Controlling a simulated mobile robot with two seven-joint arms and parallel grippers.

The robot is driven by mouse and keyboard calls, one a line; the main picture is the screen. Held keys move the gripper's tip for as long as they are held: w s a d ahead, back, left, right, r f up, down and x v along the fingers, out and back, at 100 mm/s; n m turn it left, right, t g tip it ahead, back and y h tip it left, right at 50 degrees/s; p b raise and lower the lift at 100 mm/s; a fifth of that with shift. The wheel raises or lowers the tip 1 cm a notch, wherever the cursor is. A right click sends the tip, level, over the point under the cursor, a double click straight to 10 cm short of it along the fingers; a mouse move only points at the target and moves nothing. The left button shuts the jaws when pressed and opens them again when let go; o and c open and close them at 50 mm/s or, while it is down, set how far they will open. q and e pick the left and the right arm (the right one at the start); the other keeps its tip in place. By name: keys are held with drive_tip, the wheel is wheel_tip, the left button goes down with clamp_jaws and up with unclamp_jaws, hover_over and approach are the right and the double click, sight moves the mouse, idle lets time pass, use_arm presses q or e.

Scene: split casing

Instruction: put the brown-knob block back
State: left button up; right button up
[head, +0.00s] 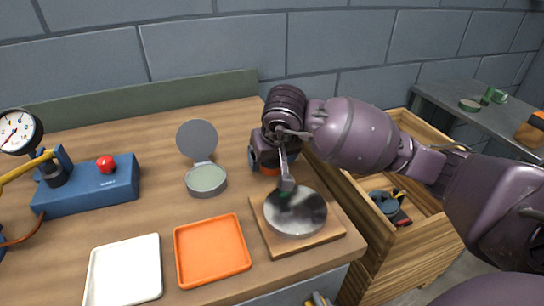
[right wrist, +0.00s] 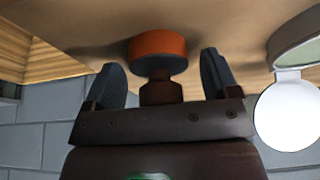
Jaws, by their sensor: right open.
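The brown-knob block (right wrist: 158,52) has a round orange body with a brown knob. In the right wrist view it sits between the two fingers of my right gripper (right wrist: 168,82), which are open with a gap on each side. In the head view my right gripper (head: 268,158) is over the block at the back of the table, and only a sliver of orange (head: 270,171) shows below it. A round grey-green case (head: 206,180) with its hinged grey lid (head: 197,139) raised stands to the left. My left gripper is not in view.
An orange tray (head: 211,250) and a white tray (head: 125,270) lie in front. A blue box (head: 90,195) with a red button is at left.

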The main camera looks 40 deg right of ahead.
drive_tip(key=shift+r, duration=0.1)
drive_tip(key=shift+r, duration=0.35)
drive_tip(key=p+v, duration=0.2)
drive_tip(key=v, duration=0.9)
drive_tip(key=shift+r+p, duration=0.2)
drive_tip(key=shift+p, duration=0.2)
drive_tip(key=shift+s, duration=0.15)
drive_tip(key=shift+s, duration=0.1)
